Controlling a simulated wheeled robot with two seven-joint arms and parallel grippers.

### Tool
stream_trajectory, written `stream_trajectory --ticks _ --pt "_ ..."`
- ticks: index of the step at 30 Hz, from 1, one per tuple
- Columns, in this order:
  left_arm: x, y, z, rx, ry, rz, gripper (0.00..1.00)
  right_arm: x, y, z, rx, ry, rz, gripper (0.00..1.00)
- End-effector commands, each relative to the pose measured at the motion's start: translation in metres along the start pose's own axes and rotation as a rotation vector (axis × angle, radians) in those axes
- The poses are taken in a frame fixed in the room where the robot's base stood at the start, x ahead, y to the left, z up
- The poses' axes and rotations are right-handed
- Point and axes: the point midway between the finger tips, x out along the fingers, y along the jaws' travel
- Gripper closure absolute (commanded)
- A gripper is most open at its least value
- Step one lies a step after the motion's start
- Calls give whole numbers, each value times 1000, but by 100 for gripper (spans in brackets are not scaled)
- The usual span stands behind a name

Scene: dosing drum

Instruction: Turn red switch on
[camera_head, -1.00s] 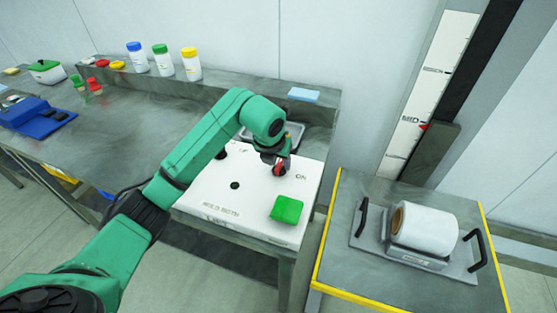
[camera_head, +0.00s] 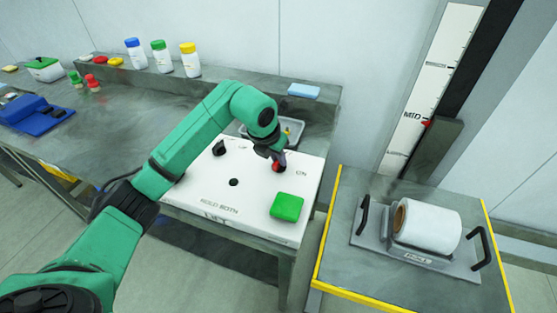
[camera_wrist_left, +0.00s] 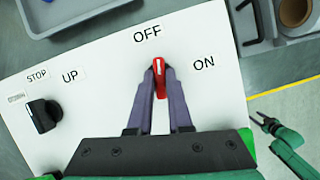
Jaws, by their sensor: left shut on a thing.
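The red switch (camera_wrist_left: 159,78) sits on the white panel (camera_wrist_left: 95,85) and points at the OFF label in the left wrist view. The ON label is to its right. My left gripper (camera_wrist_left: 159,72) is shut on the red switch, one purple finger on each side. In the head view the left gripper (camera_head: 277,160) is over the right back part of the panel, and a bit of red shows at its tip. My right gripper is not in the head view; a green arm part with a dark tip shows at the right edge of the left wrist view.
A black knob (camera_wrist_left: 42,116) stands by the STOP and UP labels. A green button (camera_head: 287,206) is at the panel's front right. A grey tray (camera_wrist_left: 80,12) lies behind the panel. A yellow-edged table (camera_head: 335,265) with a white roll (camera_head: 430,226) stands to the right.

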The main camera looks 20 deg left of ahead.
Motion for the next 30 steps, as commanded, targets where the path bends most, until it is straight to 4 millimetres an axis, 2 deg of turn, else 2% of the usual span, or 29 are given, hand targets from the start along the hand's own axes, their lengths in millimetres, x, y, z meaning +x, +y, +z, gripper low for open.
stream_trajectory --ticks 3,12,30 --pt "2 2 0 91 -5 -36 100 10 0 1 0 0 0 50" --pt "0 4 1 355 -5 -145 100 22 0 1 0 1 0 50" --pt "-1 6 5 878 -7 -362 100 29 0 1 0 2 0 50"
